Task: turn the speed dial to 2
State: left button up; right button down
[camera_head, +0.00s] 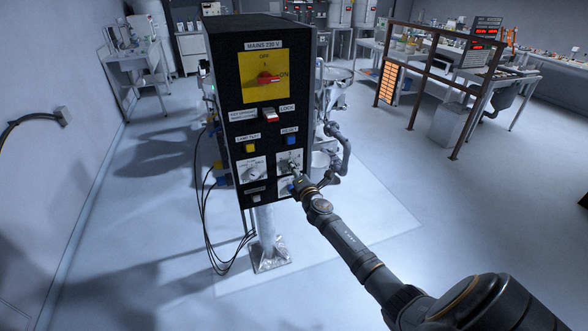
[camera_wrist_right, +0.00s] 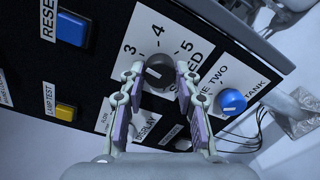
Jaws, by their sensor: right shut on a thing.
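The speed dial (camera_wrist_right: 160,72) is a dark round knob on a white plate with the numbers 3, 4 and 5 showing and the word SPEED partly covered. Its lower numbers are hidden by my fingers. My right gripper (camera_wrist_right: 160,75) has one finger on each side of the knob and is shut on it. I cannot tell for certain which number the knob's mark points at. In the head view my right gripper (camera_head: 297,180) reaches the lower right of the black control panel (camera_head: 225,75). My left gripper is not in view.
Near the dial are a blue TANK knob (camera_wrist_right: 232,101), a blue RESET button (camera_wrist_right: 72,28) and a yellow LAMP TEST button (camera_wrist_right: 66,111). Higher up are a red mains handle (camera_head: 265,78) on a yellow plate and a red-and-white key switch (camera_head: 270,115). Pipes stand right of the panel.

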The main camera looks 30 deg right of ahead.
jog(key=n+p, duration=0.1)
jog(key=n, duration=1.1)
jog(key=shift+n, duration=0.4)
dwell(0.4)
jog(key=c, duration=1)
grip_release()
jog(key=shift+o, duration=0.2)
jog(key=v, duration=1.2)
jog(key=shift+f, duration=0.2)
